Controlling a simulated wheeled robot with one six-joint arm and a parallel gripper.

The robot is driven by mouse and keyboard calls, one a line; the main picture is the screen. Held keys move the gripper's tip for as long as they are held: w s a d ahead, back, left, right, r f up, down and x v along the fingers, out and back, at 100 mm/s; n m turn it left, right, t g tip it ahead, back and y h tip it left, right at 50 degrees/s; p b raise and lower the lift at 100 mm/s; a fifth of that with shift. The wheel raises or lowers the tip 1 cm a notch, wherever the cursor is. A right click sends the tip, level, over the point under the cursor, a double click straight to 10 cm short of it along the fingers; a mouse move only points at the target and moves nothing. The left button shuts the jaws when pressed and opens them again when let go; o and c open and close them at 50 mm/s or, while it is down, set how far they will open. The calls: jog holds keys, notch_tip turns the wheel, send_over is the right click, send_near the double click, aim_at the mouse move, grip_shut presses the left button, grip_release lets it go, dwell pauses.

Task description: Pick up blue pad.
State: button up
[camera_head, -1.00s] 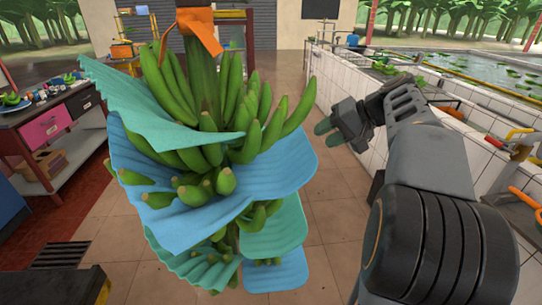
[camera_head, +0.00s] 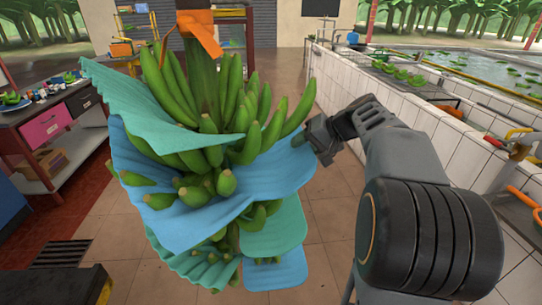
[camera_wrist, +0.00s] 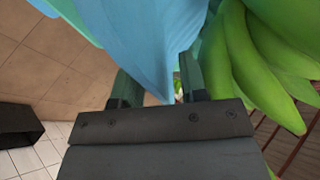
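A blue pad (camera_head: 283,172) sticks out on the right side of the hanging green banana bunch (camera_head: 195,110). My gripper (camera_head: 306,141) is at this pad's upper right edge. In the wrist view the blue pad (camera_wrist: 150,35) reaches down between the two fingers of my gripper (camera_wrist: 158,75). The fingers stand apart, one on each side of the pad, and I see no clear pinch. Their tips are partly hidden behind the pad. Another blue pad (camera_head: 278,275) hangs at the bottom of the bunch, under a teal pad (camera_head: 280,232).
Green bananas (camera_wrist: 250,65) are close to the right finger in the wrist view. A large teal pad (camera_head: 125,100) spreads on the bunch's upper left. A tiled water basin (camera_head: 440,115) runs along the right. A workbench (camera_head: 50,125) stands at the left. Tiled floor is clear between.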

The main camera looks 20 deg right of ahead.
jog(key=shift+c, duration=0.3)
grip_shut()
jog(key=shift+r, duration=0.15)
